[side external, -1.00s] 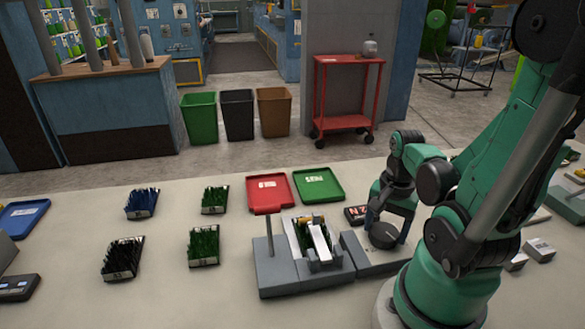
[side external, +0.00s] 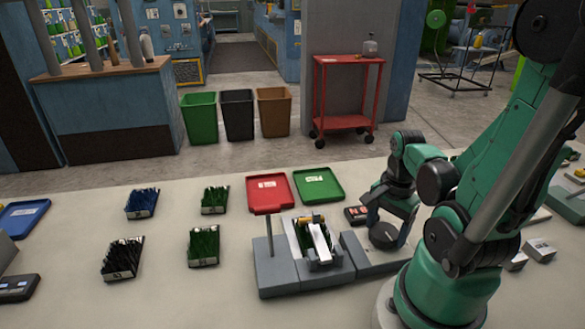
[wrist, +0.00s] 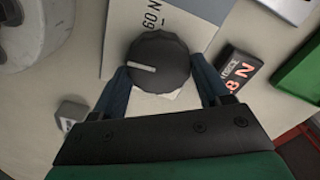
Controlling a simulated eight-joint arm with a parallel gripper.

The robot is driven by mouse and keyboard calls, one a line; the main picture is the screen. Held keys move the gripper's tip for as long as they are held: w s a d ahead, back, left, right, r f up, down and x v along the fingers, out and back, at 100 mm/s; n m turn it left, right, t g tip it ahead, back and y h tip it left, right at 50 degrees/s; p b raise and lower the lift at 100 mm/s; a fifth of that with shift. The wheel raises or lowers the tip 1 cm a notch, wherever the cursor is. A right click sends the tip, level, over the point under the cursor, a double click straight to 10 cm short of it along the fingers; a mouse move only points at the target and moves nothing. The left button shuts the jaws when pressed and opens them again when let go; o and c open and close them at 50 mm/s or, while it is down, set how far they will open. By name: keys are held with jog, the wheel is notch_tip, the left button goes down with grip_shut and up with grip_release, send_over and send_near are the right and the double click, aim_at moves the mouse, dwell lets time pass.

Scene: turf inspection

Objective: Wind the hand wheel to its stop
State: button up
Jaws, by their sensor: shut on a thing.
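The hand wheel (wrist: 158,62) is a dark, ridged round knob with a pale pointer line on top. It also shows in the side external view (side external: 384,235), low on a grey base plate (side external: 362,252). My gripper (wrist: 160,82) has its two blue fingers on either side of the wheel and is shut on it; the side external view shows it coming down on the wheel from above. In the wrist view the pointer line lies almost level.
A dark display with red characters (wrist: 235,75) sits right of the wheel. A grey fixture (side external: 290,272) holding a turf sample stands to its left. Red (side external: 268,208) and green (side external: 337,196) trays lie behind. Several turf samples stand further left.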

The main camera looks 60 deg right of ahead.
aim_at(386, 229)
jog(key=o, duration=1.3)
jog(key=shift+r, duration=0.15)
jog(key=shift+r, duration=2.65)
